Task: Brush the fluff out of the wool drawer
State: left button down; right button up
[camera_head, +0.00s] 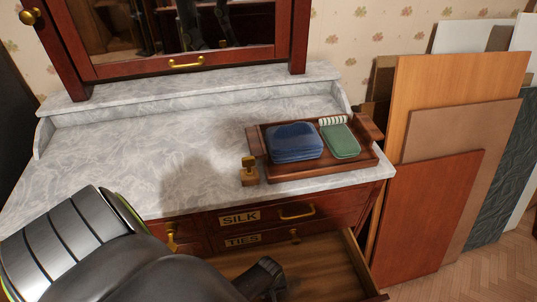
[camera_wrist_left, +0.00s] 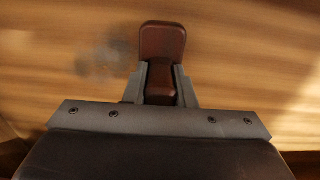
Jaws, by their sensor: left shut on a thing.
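An open wooden drawer (camera_head: 330,272) sticks out at the bottom of the head view, below the drawers labelled SILK and TIES; its own label is hidden. My left gripper (camera_head: 268,279) is over the inside of this drawer, with my arm covering its left part. In the left wrist view the gripper (camera_wrist_left: 161,88) is shut on a reddish-brown brush (camera_wrist_left: 163,42), held by its narrow part. Its bristles are not visible. A faint grey patch of fluff (camera_wrist_left: 105,57) lies on the drawer's bottom, left of the brush. My right gripper is out of view.
A small brass-and-wood object (camera_head: 249,172) stands beside the tray. Boards (camera_head: 430,210) lean against the wall at right.

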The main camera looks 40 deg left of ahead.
pick_arm(q)
jog(key=shift+f, duration=0.6)
jog(key=shift+f, duration=0.2)
dwell(0.4)
jog(key=shift+w+d, duration=1.2)
jog(key=shift+w, duration=0.35)
jog(key=shift+w+d, duration=1.2)
jog(key=shift+w, duration=0.3)
jog(key=shift+w+d, duration=1.2)
jog(key=shift+w, duration=0.35)
jog(key=shift+s+a, duration=0.15)
jog(key=w+d+b, duration=0.1)
jog(key=w+b, duration=0.1)
jog(key=w+d+b, duration=0.2)
jog(key=shift+w+d+f, duration=0.1)
jog(key=shift+w+d, duration=0.15)
jog(key=shift+d, duration=0.05)
jog(key=shift+w+d+r, duration=0.1)
jog(key=shift+d+r, duration=0.05)
jog(key=shift+r, duration=1.15)
